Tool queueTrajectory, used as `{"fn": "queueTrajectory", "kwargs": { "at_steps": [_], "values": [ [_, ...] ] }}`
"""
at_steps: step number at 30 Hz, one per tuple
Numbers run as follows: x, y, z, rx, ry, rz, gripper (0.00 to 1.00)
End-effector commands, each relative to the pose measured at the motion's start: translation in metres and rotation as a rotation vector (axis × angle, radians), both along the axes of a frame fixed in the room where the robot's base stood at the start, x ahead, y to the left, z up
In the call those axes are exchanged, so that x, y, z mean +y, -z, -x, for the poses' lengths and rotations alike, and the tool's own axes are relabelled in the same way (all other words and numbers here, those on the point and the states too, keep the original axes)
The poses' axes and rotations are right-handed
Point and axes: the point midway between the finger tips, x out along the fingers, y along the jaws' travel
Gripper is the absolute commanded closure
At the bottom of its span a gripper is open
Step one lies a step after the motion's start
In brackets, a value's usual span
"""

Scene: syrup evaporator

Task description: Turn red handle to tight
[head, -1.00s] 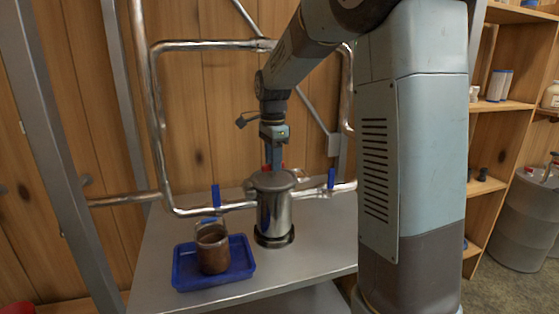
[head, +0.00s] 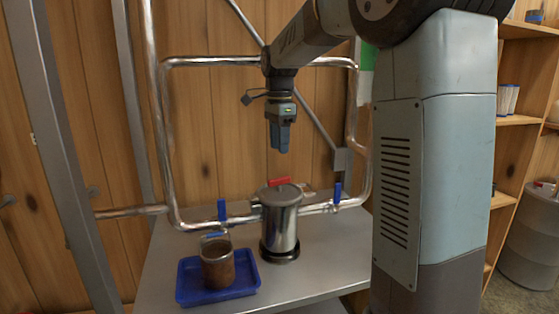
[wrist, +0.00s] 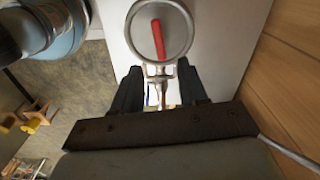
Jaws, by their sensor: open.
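The red handle (head: 280,181) lies across the top of the steel canister (head: 280,225), which stands upright on the grey table. In the wrist view the red handle (wrist: 158,40) is a bar across the round lid (wrist: 173,19). My gripper (head: 279,150) hangs above the canister, pointing down, with a clear gap to the handle. In the wrist view my gripper's fingers (wrist: 160,88) are apart with nothing between them, and the handle lies beyond the fingertips.
A blue tray (head: 188,294) holding a brown cup (head: 217,268) sits left of the canister. Steel pipes (head: 165,130) with blue valve levers, left (head: 221,210) and right (head: 337,192), run behind it. Wooden shelves (head: 512,120) stand at right.

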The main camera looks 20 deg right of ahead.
Motion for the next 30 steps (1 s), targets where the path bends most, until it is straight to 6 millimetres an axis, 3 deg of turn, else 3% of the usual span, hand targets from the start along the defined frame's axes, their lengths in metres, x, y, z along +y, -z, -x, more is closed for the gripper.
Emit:
{"fn": "queueTrajectory", "kwargs": {
  "at_steps": [3, 9, 22, 26, 30],
  "values": [
    [0.000, -0.018, -0.001, -0.003, 0.000, 0.000, 0.57],
    [0.000, -0.035, 0.000, 0.000, 0.000, 0.000, 0.57],
    [0.000, -0.038, 0.001, -0.002, -0.005, 0.000, 0.57],
    [-0.002, -0.041, 0.014, -0.024, -0.058, -0.004, 0.57],
    [-0.006, -0.043, 0.046, -0.072, -0.195, -0.004, 0.57]
  ]
}}
